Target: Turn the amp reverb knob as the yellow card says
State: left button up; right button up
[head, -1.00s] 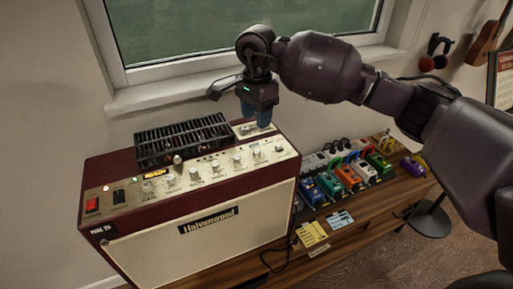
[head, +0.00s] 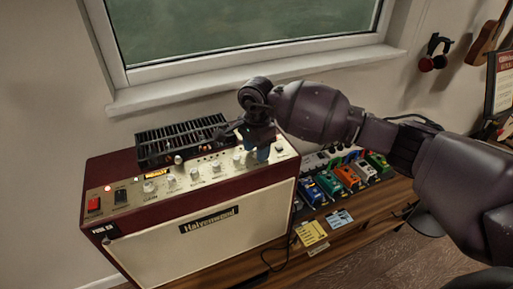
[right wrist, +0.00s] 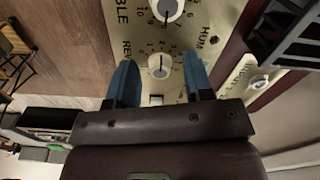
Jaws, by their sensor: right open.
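The cream amp (head: 205,228) with maroon sides stands on the low wooden cabinet, with a row of pale knobs on its sloped top panel. My right gripper (head: 262,153) is over the right end of that row, blue fingers pointing down. In the right wrist view, the open gripper (right wrist: 160,78) has one finger on each side of a pale knob (right wrist: 160,66) labelled "RE", the rest of the label hidden. I cannot tell whether the fingers touch it. The yellow card (head: 311,233) lies on the cabinet right of the amp, its writing too small to read. My left gripper is out of view.
A neighbouring knob (right wrist: 166,10) sits close by. A black slatted unit (head: 180,140) stands on the amp behind the knobs. A blue card (head: 340,218) lies beside the yellow one. Several coloured pedals (head: 346,174) fill the cabinet to the right.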

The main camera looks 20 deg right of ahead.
grip_shut()
jog(key=shift+m, duration=0.3)
jog(key=m, duration=0.3)
jog(key=shift+m+b, duration=0.3)
jog(key=shift+b, duration=0.05)
jog(key=m, duration=0.9)
jog(key=m+p, duration=0.1)
jog(key=m, duration=0.2)
jog(key=shift+m, duration=0.7)
